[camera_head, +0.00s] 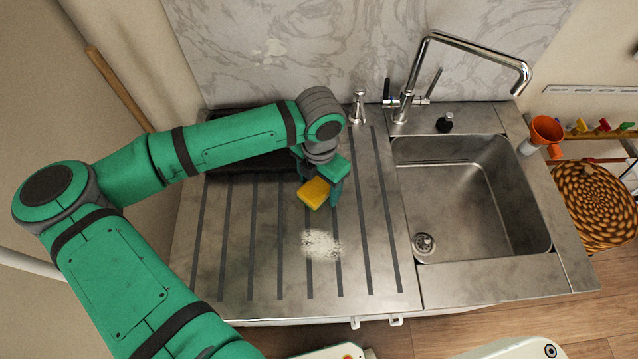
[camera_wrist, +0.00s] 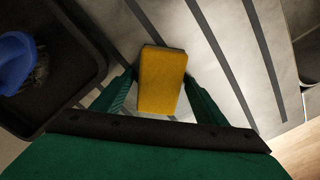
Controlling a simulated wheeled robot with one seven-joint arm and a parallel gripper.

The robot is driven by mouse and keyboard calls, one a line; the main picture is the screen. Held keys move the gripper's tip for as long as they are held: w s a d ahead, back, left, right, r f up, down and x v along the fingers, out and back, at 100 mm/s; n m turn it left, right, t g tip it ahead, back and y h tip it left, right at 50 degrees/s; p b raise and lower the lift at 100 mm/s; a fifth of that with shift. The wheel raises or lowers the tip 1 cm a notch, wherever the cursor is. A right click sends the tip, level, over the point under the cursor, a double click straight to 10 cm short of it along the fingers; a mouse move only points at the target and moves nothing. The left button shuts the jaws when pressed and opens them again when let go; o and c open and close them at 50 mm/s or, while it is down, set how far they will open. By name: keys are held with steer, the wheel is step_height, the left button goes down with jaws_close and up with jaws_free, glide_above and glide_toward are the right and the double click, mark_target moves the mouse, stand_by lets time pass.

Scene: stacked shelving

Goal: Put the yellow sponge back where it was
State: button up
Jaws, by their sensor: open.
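The yellow sponge (camera_head: 314,193) is at the tips of my gripper, over the ribbed steel drainboard (camera_head: 265,250). In the wrist view the sponge (camera_wrist: 162,80) lies between the two green fingers, its yellow face toward the camera. My gripper (camera_head: 322,190) is open around it, and the wrist view shows the fingers (camera_wrist: 160,95) on either side. I cannot tell whether the sponge rests on the drainboard or touches a finger. A black tray (camera_head: 215,160) stands behind, partly hidden by my arm; in the wrist view it (camera_wrist: 95,75) is at the left.
A whitish powdery patch (camera_head: 321,244) lies on the drainboard in front of the sponge. A blue brush-like thing (camera_wrist: 18,62) is in the tray. The sink basin (camera_head: 475,195) and tall faucet (camera_head: 430,70) are at the right. A soap dispenser (camera_head: 358,106) stands at the back.

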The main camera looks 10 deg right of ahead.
mark_target(319, 185)
step_height(319, 185, up, 12)
steer(key=shift+r, duration=0.15)
stand_by(0.4)
stand_by(0.5)
